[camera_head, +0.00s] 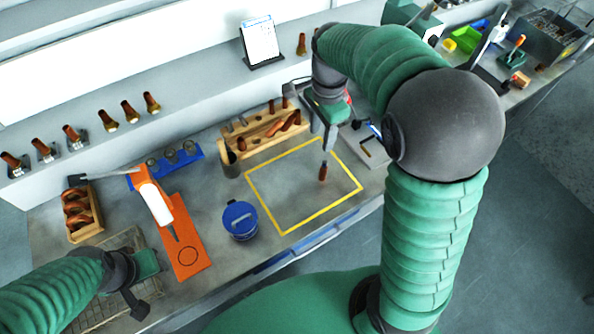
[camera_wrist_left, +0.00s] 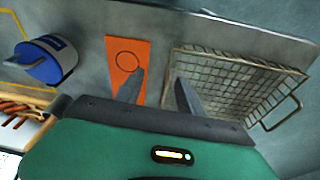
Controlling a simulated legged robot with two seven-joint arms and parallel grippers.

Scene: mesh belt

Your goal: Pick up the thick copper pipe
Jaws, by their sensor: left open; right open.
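A short copper-brown pipe piece (camera_head: 323,172) stands inside the yellow-outlined square (camera_head: 262,208) on the bench, near its right side. My right gripper (camera_head: 328,143) is open, pointing down just above this piece; I cannot tell whether they touch. A wooden rack (camera_head: 262,142) behind the square holds several copper pipes (camera_head: 290,122). Which one is the thick pipe is not clear from size. My left gripper (camera_head: 143,285) is open and empty at the lower left; in the left wrist view its fingers (camera_wrist_left: 158,90) are spread above the bench between the orange board and the wire basket.
A blue round container (camera_head: 240,220), an orange board (camera_head: 187,245) with a torch-like tool, and a wire basket (camera_wrist_left: 225,85) are on the bench. A wooden box of copper fittings (camera_head: 82,212) stands far left. Several copper fittings line the back ledge. The square is mostly clear.

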